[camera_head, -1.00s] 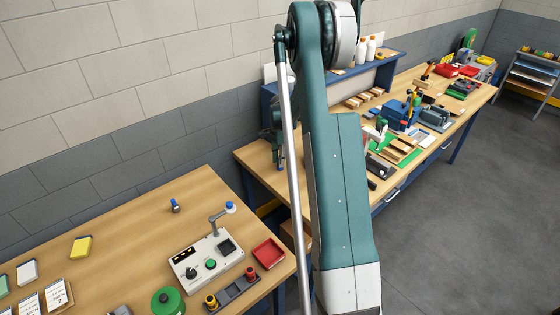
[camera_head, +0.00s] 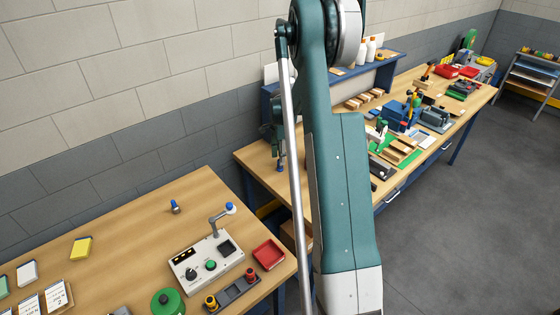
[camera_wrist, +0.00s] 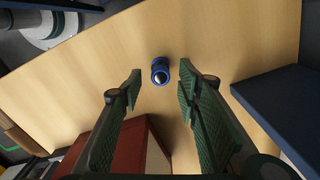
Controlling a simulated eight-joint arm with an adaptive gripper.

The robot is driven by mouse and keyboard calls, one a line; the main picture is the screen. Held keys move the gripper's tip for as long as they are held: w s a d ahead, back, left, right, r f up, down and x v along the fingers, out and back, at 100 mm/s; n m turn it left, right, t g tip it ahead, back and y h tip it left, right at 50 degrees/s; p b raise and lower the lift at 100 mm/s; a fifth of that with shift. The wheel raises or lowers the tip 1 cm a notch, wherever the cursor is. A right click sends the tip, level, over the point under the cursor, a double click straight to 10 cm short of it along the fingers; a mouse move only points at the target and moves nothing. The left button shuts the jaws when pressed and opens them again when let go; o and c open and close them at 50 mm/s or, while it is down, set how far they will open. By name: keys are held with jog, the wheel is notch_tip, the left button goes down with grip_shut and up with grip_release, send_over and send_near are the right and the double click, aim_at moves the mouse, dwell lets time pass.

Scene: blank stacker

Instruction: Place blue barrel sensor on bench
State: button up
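A small blue barrel sensor (camera_wrist: 160,70) with a dark round end stands out in the wrist view against bare wood. It lies between and just beyond my fingertips, with a gap on each side. My gripper (camera_wrist: 160,82) is open and empty. In the head view my gripper (camera_head: 279,155) is partly hidden beside my arm, over the left end of the far bench (camera_head: 253,158). A small blue spot shows just below it. Another small blue-and-grey barrel piece (camera_head: 175,207) is on the near bench (camera_head: 130,225).
A blue shelf (camera_head: 268,101) stands behind my gripper on the far bench; a blue panel (camera_wrist: 282,105) fills the wrist view's right side. A red-brown block (camera_wrist: 135,148) shows below the fingers. The near bench holds a control box (camera_head: 207,260) and a red tray (camera_head: 268,254).

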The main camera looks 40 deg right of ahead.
notch_tip(320, 180, up, 9)
dwell(0.5)
jog(key=shift+r, duration=0.1)
dwell(0.4)
jog(key=s+a+r+n+t, duration=0.1)
jog(key=s+a+r+n, duration=0.25)
jog(key=a+r, duration=0.4)
jog(key=s+a+r+n+t+h, duration=0.1)
jog(key=s+a+r+n, duration=0.3)
jog(key=a, duration=0.6)
jog(key=s+a+r+n+t, duration=0.1)
jog(key=s+a+r+n, duration=0.25)
jog(key=a+r, duration=0.5)
jog(key=s+a+f+n+t+y, duration=0.1)
jog(key=s+a+n+t, duration=0.3)
jog(key=s+a+n, duration=0.7)
jog(key=s+a, duration=0.9)
jog(key=s, duration=0.3)
jog(key=shift+n, duration=0.3)
